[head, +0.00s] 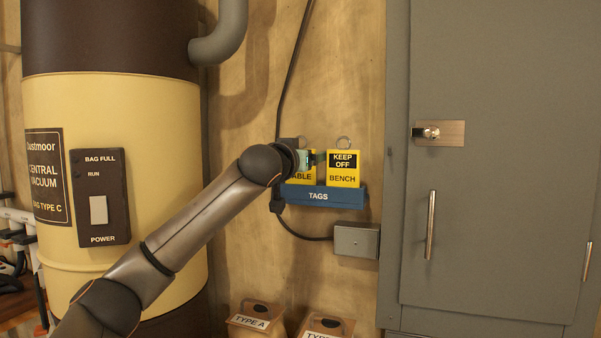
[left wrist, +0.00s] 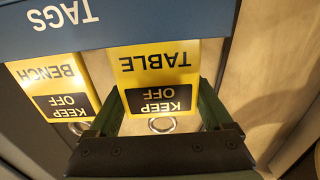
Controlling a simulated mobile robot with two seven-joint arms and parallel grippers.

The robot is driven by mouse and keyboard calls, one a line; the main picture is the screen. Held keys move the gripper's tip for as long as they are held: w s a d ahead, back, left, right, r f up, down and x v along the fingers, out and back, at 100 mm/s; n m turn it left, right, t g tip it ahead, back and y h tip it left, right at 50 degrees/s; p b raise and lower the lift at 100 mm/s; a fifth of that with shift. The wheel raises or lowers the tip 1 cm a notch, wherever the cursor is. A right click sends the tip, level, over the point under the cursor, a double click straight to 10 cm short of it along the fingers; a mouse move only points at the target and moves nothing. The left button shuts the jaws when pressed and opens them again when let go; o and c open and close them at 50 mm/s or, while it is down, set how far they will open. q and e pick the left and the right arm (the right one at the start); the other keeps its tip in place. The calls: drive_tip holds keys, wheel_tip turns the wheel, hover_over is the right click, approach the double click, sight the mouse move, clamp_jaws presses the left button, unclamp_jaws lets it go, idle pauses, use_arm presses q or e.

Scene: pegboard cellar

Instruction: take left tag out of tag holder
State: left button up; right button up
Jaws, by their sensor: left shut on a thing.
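The left tag, a yellow tag reading TABLE (head: 302,178), sits with its lower end in the blue tag holder (head: 340,198). It also shows upside down in the left wrist view (left wrist: 155,75), with KEEP OFF on its black band and a metal ring at its top. My left gripper (head: 313,159) is shut on this tag, with one finger at each side edge near its black band. The gripper hides part of the tag in the head view. The right tag, reading BENCH (head: 343,180), stands in the holder beside it. My right gripper is not in view.
A grey cabinet (head: 500,200) with a handle stands right of the holder. A cream and brown central vacuum (head: 120,110) stands to the left. A grey box (head: 356,240) and a black cable are below the holder. Paper bags (head: 255,318) stand at the bottom.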

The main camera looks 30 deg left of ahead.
use_arm(q)
drive_tip(key=shift+r, duration=0.45)
wheel_tip(320, 180, up, 2)
drive_tip(key=shift+r, duration=0.15)
drive_tip(key=s+d+r+b, duration=0.2)
drive_tip(key=s+d+r, duration=0.3)
drive_tip(key=s+r, duration=0.4)
drive_tip(key=s, duration=0.4)
drive_tip(key=shift+d+r+b, duration=0.15)
drive_tip(key=shift+r+b, duration=0.2)
drive_tip(key=shift+r, duration=0.05)
